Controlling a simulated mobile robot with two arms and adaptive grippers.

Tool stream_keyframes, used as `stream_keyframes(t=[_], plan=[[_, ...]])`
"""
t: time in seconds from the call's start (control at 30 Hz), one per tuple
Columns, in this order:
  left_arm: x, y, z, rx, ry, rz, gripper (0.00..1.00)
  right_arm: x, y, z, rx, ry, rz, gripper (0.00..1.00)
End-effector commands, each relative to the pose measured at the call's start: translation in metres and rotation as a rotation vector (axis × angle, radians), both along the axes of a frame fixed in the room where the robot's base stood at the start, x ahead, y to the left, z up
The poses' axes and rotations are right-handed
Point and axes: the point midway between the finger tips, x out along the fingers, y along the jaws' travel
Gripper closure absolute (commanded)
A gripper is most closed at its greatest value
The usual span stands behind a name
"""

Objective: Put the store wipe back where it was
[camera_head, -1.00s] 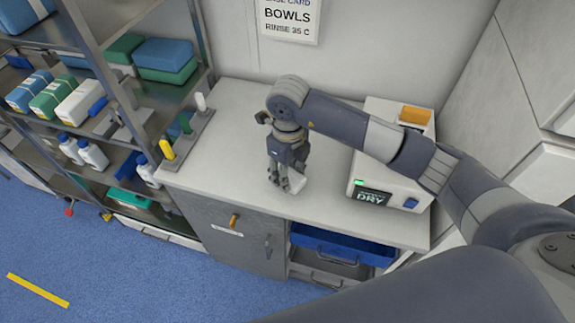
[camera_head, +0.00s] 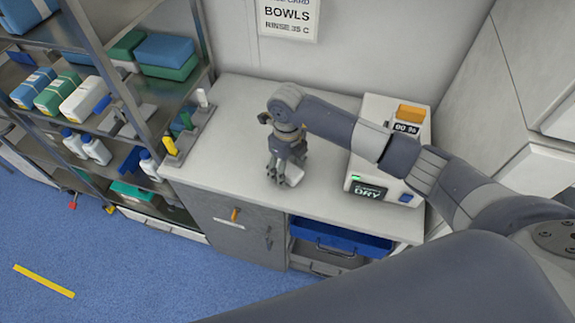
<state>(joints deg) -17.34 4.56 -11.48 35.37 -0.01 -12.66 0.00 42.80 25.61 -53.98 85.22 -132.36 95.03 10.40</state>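My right gripper (camera_head: 284,179) points down at the white counter (camera_head: 235,130), left of the drying machine. A small pale piece (camera_head: 294,175) shows at its fingers. It may be the store wipe, but it is too small to identify. I cannot tell whether the fingers are closed on it, or whether it touches the counter. My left gripper is not in view.
The drying machine (camera_head: 362,172) stands at the counter's right. A rack with upright handles (camera_head: 190,138) lines its left edge. Metal shelving (camera_head: 110,75) with packs and bottles stands further left. A blue tray (camera_head: 335,236) sits below. The counter's left part is clear.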

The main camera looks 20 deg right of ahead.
Motion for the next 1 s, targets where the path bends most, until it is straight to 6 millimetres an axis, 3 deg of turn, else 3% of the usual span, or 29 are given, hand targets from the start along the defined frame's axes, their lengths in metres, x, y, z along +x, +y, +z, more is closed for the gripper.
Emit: stream_keyframes(t=[0.37, 0.8, 1.0], plan=[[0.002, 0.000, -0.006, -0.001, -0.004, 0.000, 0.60, 0.002, 0.000, 0.011, 0.000, -0.005, -0.001, 0.39], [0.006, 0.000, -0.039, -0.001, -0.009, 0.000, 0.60, 0.002, 0.000, 0.097, -0.001, -0.006, 0.000, 0.39], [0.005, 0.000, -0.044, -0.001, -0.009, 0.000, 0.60, 0.001, 0.000, 0.118, -0.001, -0.003, 0.000, 0.39]])
